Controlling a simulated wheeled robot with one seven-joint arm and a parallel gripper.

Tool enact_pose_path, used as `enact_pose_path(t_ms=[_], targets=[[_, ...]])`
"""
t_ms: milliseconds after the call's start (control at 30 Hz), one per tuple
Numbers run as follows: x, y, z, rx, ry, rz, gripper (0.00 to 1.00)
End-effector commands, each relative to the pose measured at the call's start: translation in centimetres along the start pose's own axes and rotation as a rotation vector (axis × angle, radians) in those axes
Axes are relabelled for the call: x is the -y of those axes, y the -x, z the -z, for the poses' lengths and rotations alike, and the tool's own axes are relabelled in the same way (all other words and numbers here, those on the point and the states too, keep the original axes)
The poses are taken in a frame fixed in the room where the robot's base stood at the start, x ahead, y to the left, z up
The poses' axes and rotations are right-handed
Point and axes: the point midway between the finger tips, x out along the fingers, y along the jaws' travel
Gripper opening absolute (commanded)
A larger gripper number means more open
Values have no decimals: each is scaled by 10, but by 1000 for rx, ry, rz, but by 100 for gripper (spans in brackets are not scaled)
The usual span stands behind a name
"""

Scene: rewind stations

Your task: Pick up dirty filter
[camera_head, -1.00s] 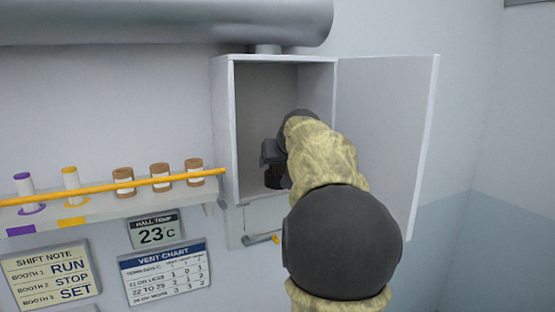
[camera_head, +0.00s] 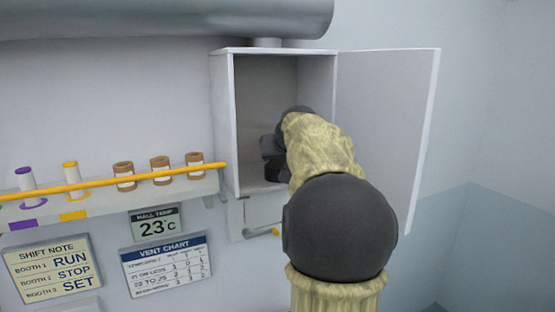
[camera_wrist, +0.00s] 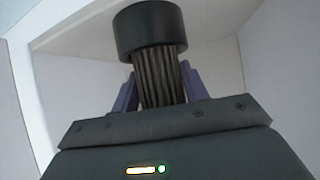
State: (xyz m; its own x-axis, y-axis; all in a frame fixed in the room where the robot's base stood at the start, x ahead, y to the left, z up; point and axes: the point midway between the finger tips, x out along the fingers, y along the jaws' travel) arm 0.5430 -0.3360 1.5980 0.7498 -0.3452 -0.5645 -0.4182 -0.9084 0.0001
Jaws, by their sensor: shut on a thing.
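The dirty filter (camera_wrist: 163,80) shows in the wrist view as a dark pleated cylinder with a black cap on its upper end. My gripper (camera_wrist: 160,92) has its two purple-grey fingers shut on the pleated part, one on each side. In the head view my gripper (camera_head: 273,158) is inside the open white wall cabinet (camera_head: 224,125). The filter there is a small dark shape, mostly hidden by my gripper and arm. I cannot tell from this whether it touches the cabinet floor.
The cabinet door (camera_head: 385,130) stands open to the right of my arm. A shelf (camera_head: 110,203) at left holds several spools behind a yellow rail (camera_head: 110,184). A small lever (camera_head: 262,234) sits under the cabinet. A large pipe (camera_head: 160,22) runs above.

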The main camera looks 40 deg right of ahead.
Motion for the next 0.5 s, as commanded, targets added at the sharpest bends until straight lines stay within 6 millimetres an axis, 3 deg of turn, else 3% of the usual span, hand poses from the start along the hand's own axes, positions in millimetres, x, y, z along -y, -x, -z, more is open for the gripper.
enact_pose_path(t_ms=[267,500], targets=[[0,3,5,-2,0,-1,19],[0,20,29,-1,0,0,19]])
